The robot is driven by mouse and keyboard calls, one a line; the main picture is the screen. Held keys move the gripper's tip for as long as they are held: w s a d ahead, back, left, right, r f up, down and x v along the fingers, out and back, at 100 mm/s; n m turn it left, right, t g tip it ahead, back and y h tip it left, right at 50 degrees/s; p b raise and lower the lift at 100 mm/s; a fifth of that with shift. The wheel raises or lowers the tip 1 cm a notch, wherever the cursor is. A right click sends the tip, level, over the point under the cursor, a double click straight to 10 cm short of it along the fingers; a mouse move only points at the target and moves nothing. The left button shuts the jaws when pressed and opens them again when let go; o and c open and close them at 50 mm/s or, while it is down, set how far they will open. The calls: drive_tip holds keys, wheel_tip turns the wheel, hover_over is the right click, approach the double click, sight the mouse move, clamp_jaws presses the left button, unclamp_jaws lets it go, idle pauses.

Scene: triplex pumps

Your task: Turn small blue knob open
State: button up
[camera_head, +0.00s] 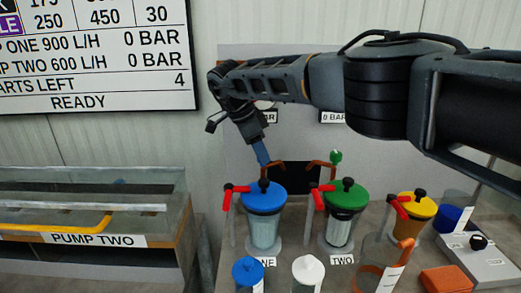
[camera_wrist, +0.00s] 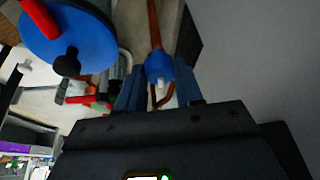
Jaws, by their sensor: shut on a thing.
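The small blue knob (camera_wrist: 159,67) sits on a copper pipe (camera_wrist: 154,22), with a pale tip pointing toward my wrist. My gripper's blue fingers (camera_wrist: 160,92) stand on either side of the knob and are shut on it. In the head view my gripper (camera_head: 262,156) reaches down to the top of the copper pipe behind the blue-lidded pump (camera_head: 264,198). There the fingers hide the knob. In the wrist view the blue lid (camera_wrist: 95,40) with its black top knob (camera_wrist: 66,64) lies left of the fingers.
A green-lidded pump (camera_head: 345,196) with a green knob (camera_head: 336,157) stands to the right, and a yellow-lidded pump (camera_head: 416,206) beyond it. Red handles (camera_head: 236,188) stick out beside the lids. A blue-lidded jar (camera_head: 248,271) and white-lidded jar (camera_head: 308,270) stand in front.

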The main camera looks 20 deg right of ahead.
drive_tip(key=shift+w+m, duration=0.1)
drive_tip(key=shift+m, duration=0.3)
drive_tip(key=o, duration=1)
drive_tip(key=shift+o, duration=0.2)
drive_tip(key=v, duration=0.7)
drive_tip(key=shift+r+b, duration=0.4)
drive_tip(key=shift+b, duration=0.05)
drive_tip(key=shift+a, duration=0.15)
drive_tip(key=shift+w+r, duration=0.1)
